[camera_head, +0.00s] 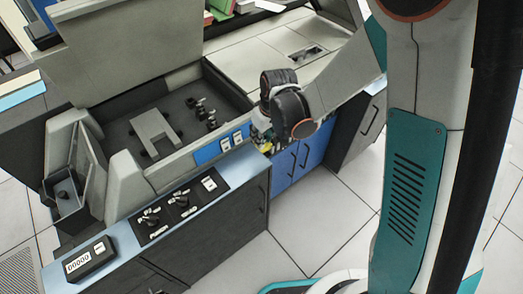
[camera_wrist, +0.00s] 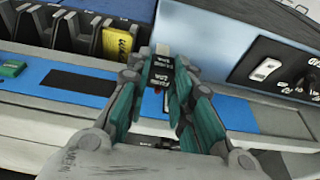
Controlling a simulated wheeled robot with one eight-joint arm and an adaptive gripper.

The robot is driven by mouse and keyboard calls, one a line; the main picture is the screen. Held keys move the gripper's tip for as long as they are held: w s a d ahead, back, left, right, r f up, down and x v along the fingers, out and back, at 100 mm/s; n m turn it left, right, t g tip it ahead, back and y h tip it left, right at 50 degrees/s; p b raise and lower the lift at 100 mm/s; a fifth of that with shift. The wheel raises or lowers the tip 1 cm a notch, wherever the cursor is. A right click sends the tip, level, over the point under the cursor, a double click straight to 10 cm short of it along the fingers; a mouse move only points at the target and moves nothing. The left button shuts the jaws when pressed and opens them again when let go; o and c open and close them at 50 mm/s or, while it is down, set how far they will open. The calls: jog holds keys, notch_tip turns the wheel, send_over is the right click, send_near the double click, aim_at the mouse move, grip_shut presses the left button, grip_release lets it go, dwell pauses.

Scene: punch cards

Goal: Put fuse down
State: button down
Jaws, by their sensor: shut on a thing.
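My gripper (camera_wrist: 160,84) has its teal fingers shut on a small dark fuse (camera_wrist: 162,70) with white lettering and a pale far end. The fuse points away from the wrist, over the blue panel strip at the machine's edge. I cannot tell whether it touches the surface below. In the head view my gripper (camera_head: 262,138) is over the front edge of the machine, above the blue cabinet doors; the arm hides most of it, and the fuse cannot be made out there.
A yellow-labelled piece (camera_wrist: 118,40) stands in a row of dark slots at the upper left. A green piece (camera_wrist: 12,69) lies on the blue strip. A black switch panel (camera_wrist: 285,70) is at the right. Blue cabinet doors (camera_head: 312,150) stand below.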

aim_at(262, 148)
jog(key=shift+s+d+b+x, duration=0.2)
jog(key=shift+b+x, duration=0.1)
jog(key=shift+x, duration=0.65)
jog(key=shift+s+d+b+x, duration=0.15)
jog(key=shift+b+x, duration=0.15)
jog(key=shift+x, duration=0.65)
jog(key=shift+s+d+b+x, duration=0.1)
jog(key=shift+s+b+x, duration=0.15)
jog(key=shift+x, duration=0.65)
jog(key=shift+f, duration=0.2)
jog(key=shift+f, duration=0.15)
jog(key=c, duration=1.4)
grip_release()
